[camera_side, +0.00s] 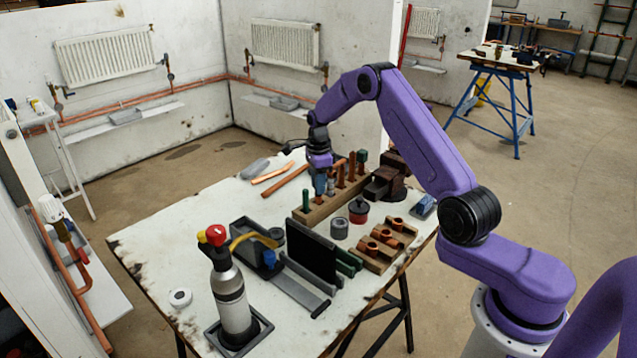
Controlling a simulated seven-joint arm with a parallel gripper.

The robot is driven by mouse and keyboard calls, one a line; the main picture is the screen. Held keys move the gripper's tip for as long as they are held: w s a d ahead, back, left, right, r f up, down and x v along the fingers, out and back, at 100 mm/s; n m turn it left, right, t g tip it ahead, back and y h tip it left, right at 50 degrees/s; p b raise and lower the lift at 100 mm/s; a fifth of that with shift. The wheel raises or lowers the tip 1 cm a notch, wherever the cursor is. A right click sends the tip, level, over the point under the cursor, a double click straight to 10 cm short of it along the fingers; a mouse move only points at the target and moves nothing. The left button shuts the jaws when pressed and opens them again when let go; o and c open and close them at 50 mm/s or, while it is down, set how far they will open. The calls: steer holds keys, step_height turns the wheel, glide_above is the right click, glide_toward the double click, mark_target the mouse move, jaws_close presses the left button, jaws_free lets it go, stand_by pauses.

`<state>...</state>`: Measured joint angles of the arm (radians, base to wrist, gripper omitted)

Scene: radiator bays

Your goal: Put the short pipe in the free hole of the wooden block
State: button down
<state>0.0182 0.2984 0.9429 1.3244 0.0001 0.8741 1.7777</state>
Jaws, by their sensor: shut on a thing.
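The wooden block (318,214) lies on the white table. Several upright pieces stand in it: a green one (305,199) at the near left end, copper-brown pipes (341,177) farther along, and a dark green-topped one (361,158) at the far end. My gripper (325,191) points down just above the block, between the near green piece and the brown pipes. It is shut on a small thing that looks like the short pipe. The fingers mostly hide it. I cannot tell whether its lower end is in a hole or above it.
A dark vise (386,183) stands right behind the block. In front are a grey cylinder (339,229), a red-and-black tin (358,211), a rack of copper fittings (381,243), a black upright panel (311,252) and a gas torch (231,296).

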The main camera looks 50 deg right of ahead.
mark_target(318, 202)
steer(key=shift+f, duration=0.15)
steer(key=shift+f, duration=1.25)
steer(key=shift+f, duration=0.1)
steer(key=shift+f, duration=0.35)
steer(key=c, duration=0.9)
jaws_free()
